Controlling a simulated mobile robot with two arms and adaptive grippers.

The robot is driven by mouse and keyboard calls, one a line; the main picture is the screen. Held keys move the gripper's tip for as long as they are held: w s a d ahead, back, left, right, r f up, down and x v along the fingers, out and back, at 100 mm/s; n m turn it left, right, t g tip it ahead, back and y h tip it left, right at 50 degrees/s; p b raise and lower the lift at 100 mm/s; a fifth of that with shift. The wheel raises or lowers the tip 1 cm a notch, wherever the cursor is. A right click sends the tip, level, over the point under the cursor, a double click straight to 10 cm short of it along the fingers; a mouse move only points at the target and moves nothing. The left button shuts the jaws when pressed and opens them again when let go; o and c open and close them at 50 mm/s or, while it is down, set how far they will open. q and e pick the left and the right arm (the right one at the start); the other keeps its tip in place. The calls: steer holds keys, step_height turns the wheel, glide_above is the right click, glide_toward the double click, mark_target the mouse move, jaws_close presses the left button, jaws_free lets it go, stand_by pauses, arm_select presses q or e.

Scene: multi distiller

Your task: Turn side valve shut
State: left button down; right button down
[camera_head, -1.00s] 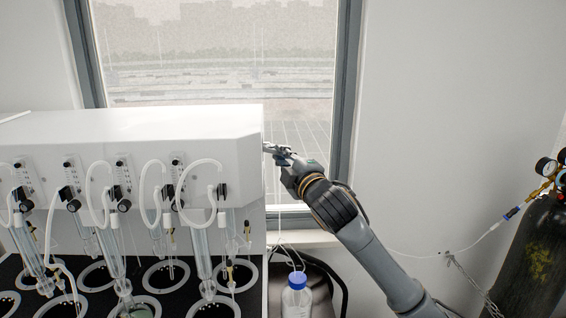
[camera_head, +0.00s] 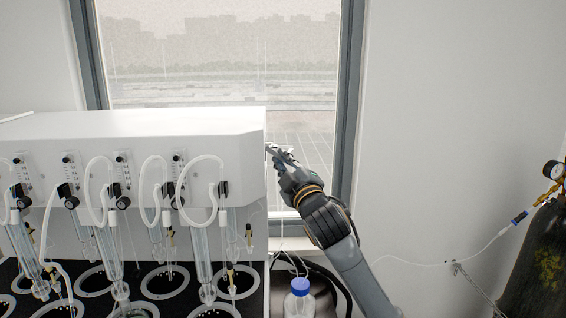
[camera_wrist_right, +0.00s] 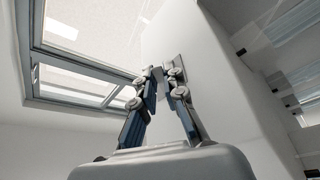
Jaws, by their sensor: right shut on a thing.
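The white distiller housing (camera_head: 130,140) stands at the left in the head view, and its side panel also shows in the right wrist view (camera_wrist_right: 225,70). My right gripper (camera_head: 271,150) is at the right end of this housing, near its upper side edge. In the right wrist view my right gripper (camera_wrist_right: 163,85) has its fingertips close together against the side panel, shut on a small part there. The side valve itself is hidden by the fingers, so I cannot tell its angle. My left gripper is out of view.
A bottle with a blue cap (camera_head: 299,300) stands below my right arm. A dark gas cylinder (camera_head: 538,260) with a gauge (camera_head: 553,169) and a thin tube is at the far right. A window (camera_head: 225,55) is behind. Glass tubes and hoses hang along the housing front.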

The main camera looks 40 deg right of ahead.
steer(key=c, duration=1.4)
jaws_free()
steer(key=v, duration=1.2)
